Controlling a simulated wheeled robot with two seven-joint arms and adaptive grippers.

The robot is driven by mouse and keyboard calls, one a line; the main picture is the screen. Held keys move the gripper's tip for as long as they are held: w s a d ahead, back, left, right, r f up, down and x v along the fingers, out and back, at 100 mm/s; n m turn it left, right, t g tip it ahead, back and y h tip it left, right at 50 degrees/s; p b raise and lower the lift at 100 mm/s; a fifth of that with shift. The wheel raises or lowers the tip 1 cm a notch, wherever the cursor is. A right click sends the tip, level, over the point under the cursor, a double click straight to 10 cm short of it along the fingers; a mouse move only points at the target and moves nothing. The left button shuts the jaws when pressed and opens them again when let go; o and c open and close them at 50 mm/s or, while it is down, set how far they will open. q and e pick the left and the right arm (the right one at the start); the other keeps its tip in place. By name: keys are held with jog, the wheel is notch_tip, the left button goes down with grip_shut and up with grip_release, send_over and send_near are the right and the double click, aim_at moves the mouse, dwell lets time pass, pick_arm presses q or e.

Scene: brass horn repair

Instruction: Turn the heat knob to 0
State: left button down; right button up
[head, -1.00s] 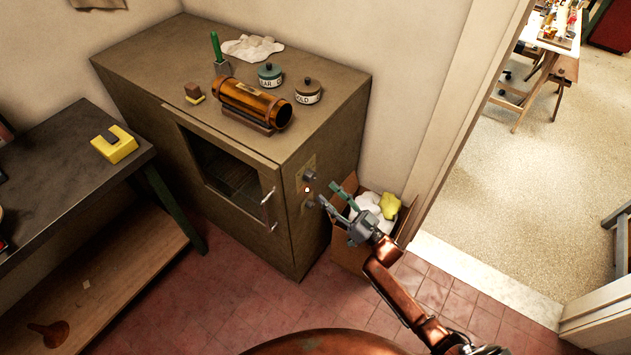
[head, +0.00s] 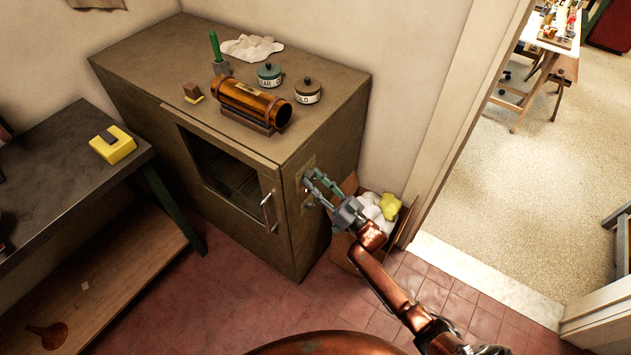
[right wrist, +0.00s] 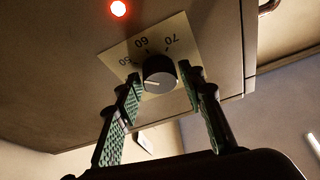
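The heat knob (right wrist: 159,76) is a dark round knob on a pale dial plate (right wrist: 122,50) marked 50, 60 and 70. A light mark shows on its face, pointing left in the right wrist view and not at any of these numbers. My right gripper (right wrist: 160,77) is open, its green-padded fingers on either side of the knob with small gaps showing. In the head view my right gripper (head: 312,183) is at the side of the brown cabinet (head: 316,235) and hides the knob. My left gripper is not in view.
A red lamp (right wrist: 118,8) glows beside the dial. A cardboard box (head: 346,250) with rags stands on the floor under my right gripper. The cabinet top holds a brass cylinder (head: 250,103) and two labelled jars. A dark workbench (head: 60,190) stands at left.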

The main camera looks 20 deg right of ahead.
jog(key=c, duration=0.8)
jog(key=shift+o, duration=0.2)
